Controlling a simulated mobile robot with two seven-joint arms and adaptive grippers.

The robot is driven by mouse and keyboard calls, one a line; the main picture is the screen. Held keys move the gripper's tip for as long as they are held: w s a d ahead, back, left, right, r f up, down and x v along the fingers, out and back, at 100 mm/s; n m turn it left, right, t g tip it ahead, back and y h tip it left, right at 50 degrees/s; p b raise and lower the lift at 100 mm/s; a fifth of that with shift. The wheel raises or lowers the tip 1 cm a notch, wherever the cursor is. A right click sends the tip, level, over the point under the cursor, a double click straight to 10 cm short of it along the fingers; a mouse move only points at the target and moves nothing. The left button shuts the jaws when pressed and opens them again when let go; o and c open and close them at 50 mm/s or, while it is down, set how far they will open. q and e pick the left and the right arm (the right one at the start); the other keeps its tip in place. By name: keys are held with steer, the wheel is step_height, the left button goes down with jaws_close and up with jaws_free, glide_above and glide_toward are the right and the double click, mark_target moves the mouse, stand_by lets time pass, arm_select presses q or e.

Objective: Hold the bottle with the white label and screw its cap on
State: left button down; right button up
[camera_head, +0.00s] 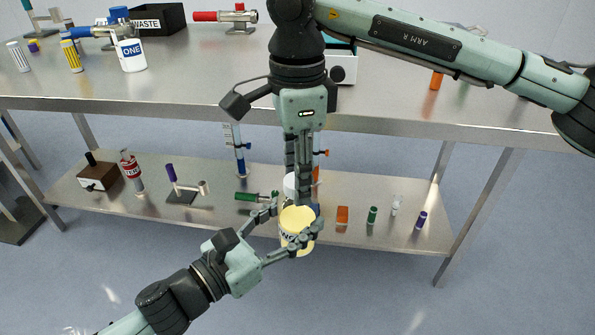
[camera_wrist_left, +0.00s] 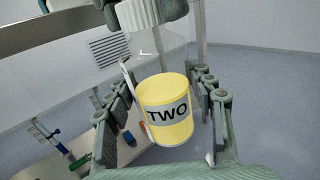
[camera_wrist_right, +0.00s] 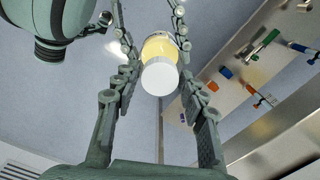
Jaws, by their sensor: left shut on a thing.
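A clear bottle (camera_head: 296,220) with yellow contents is held upright between the fingers of my left gripper (camera_head: 291,232). In the left wrist view the bottle (camera_wrist_left: 167,100) shows a pale label reading TWO. A white ribbed cap (camera_wrist_left: 137,15) is at its top, and it also shows in the right wrist view (camera_wrist_right: 160,78). Whether the cap is seated on the neck or just above it cannot be told. My right gripper (camera_head: 298,190) points down from above. In the right wrist view its fingers (camera_wrist_right: 159,80) stand on both sides of the cap, with narrow gaps showing.
The steel table (camera_head: 390,110) is behind the bottle, with a white ONE bottle (camera_head: 131,55) and a black WASTE box (camera_head: 158,19). The lower shelf (camera_head: 240,220) bears a brown box (camera_head: 98,175) and several small coloured vials. Open floor lies in front.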

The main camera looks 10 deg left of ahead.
steer(key=c, duration=0.8)
steer(key=o, duration=1.4)
steer(key=shift+c, duration=0.2)
step_height(320, 180, up, 12)
